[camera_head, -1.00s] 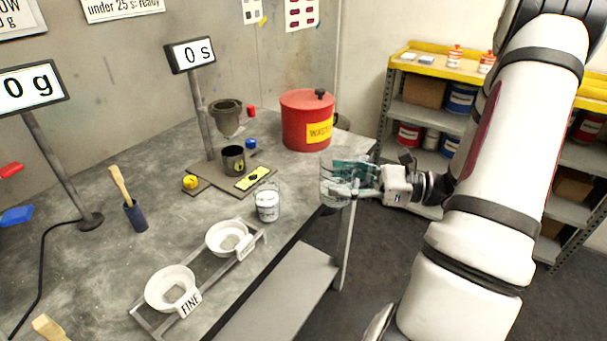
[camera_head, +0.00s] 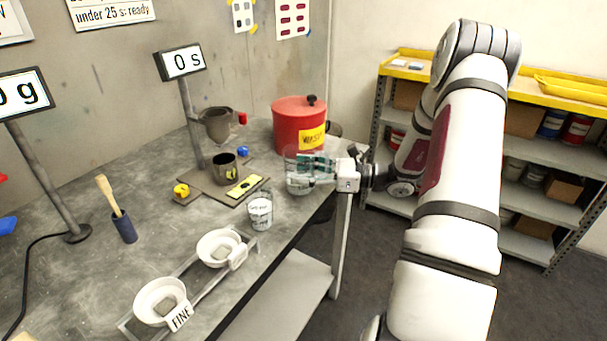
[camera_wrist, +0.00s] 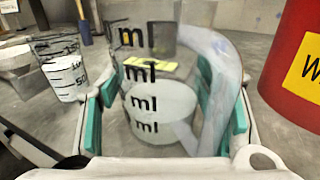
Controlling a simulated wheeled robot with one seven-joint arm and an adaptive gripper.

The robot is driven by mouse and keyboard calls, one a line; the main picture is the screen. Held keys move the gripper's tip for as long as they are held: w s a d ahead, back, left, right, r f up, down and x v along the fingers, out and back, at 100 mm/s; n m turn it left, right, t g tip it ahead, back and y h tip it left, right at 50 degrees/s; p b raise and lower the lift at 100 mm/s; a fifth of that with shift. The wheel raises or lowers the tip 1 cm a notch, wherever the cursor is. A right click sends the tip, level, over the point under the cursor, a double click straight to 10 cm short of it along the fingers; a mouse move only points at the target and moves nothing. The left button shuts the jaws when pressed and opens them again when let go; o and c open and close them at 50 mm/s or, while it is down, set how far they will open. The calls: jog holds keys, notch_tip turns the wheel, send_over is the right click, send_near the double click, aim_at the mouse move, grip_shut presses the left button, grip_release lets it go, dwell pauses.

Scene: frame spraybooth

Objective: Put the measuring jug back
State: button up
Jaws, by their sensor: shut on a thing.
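The measuring jug (camera_wrist: 160,105) is clear, with black "ml" marks, and fills the middle of the wrist view. My gripper (camera_wrist: 165,112) is shut on it, with a green-padded finger on each side. A whitish layer shows in its lower part. In the head view the jug (camera_head: 298,184) is upright at the bench's right end, left of my gripper (camera_head: 318,166) and in front of the red waste bin. The fingers partly cover it. I cannot tell whether its base touches the bench.
The red waste bin (camera_head: 298,128) stands just behind the jug. A smaller clear graduated cup (camera_head: 260,212) stands to its left. A dark cup (camera_head: 223,168) and a yellow-marked plate (camera_head: 245,187) are farther left. Two white bowls (camera_head: 220,248) sit in a front rack.

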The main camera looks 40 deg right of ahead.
jog(key=shift+f, duration=0.25)
jog(key=shift+f, duration=0.15)
jog(key=o, duration=1.3)
jog(key=shift+r, duration=0.2)
jog(key=v, duration=1.2)
